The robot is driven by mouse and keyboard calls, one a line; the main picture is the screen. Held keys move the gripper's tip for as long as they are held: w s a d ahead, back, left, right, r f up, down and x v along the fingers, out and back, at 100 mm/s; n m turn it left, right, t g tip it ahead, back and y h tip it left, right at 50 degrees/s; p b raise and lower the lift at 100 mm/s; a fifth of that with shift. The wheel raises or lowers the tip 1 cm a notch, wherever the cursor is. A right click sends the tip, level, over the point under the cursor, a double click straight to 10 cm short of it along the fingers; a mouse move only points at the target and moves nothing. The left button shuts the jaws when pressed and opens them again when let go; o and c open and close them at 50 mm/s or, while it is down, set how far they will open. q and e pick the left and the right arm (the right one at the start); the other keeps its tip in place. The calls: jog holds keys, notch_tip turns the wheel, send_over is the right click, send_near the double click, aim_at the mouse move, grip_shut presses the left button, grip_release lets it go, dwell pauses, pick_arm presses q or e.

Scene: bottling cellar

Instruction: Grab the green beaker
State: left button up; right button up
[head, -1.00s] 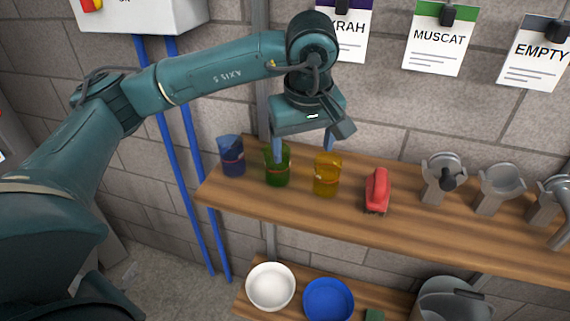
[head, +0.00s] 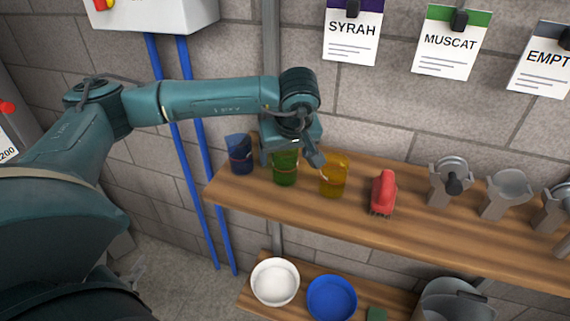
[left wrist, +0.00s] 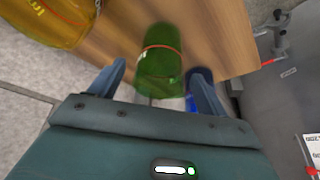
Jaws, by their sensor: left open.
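The green beaker (head: 285,172) is a translucent glass with a red band, standing on the wooden shelf between the blue beaker (head: 240,158) and the yellow beaker (head: 333,177). My left gripper (head: 291,158) is open just above it and hides its upper part in the head view. In the left wrist view, the green beaker (left wrist: 159,62) stands upright ahead of and between the two spread fingers of my left gripper (left wrist: 158,80). I see no clear contact. The blue beaker is partly hidden behind the right finger there. My right gripper is not in view.
The wooden shelf (head: 300,212) also bears a red brush (head: 383,192) and several grey metal fittings (head: 450,180) at the right. The block wall stands close behind. A white bowl (head: 275,281) and a blue bowl (head: 331,299) sit on a lower shelf.

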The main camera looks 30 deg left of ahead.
pick_arm(q)
jog(key=shift+x, duration=1)
jog(key=shift+r, duration=0.1)
jog(key=c, duration=1.1)
